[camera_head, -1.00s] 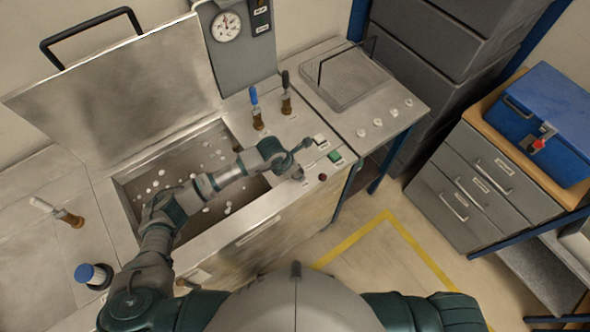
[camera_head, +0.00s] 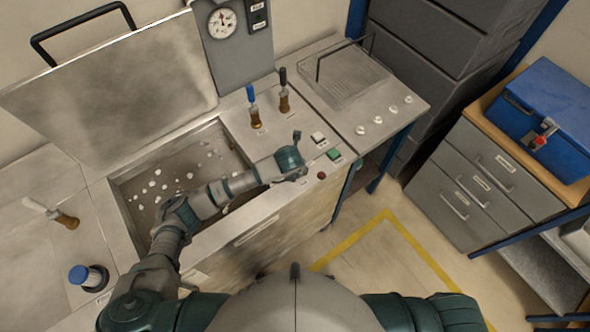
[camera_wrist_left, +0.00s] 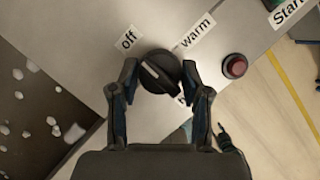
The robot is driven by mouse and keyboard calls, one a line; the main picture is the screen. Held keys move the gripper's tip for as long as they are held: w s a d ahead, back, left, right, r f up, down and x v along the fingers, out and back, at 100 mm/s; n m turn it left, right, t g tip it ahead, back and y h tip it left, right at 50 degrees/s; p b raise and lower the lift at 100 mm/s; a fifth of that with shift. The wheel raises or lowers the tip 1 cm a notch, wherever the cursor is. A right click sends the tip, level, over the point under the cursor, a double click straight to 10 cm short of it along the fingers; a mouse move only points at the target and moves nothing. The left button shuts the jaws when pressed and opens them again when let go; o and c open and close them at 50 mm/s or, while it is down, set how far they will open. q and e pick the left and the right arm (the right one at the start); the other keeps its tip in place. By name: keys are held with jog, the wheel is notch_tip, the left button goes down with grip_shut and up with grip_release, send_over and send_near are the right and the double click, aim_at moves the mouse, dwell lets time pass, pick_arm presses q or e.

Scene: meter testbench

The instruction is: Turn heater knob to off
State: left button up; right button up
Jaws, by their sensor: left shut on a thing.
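The black heater knob (camera_wrist_left: 160,72) is in the middle of the left wrist view, on the metal panel. The "warm" label (camera_wrist_left: 197,33) is up and right of the knob, and a third label below is mostly hidden by a finger. My left gripper (camera_wrist_left: 160,76) is shut on the knob, one finger on each side. In the head view my left gripper (camera_head: 297,150) is over the front right of the bench and hides the knob. My right gripper is out of view.
A red button (camera_wrist_left: 235,66) is just right of the knob. The open tank (camera_head: 140,196) with white pieces is under my left forearm.

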pick_arm(q)
jog(key=shift+w+r+n, duration=0.15)
jog(key=shift+n, duration=0.25)
jog(key=o, duration=1.2)
jog(key=shift+c, duration=0.2)
jog(key=shift+d, duration=0.1)
jog(key=d+v, duration=0.1)
jog(key=v, duration=1)
jog(key=shift+s+a+r, duration=0.25)
jog(key=shift+a+r, duration=0.05)
jog(key=shift+a, duration=0.05)
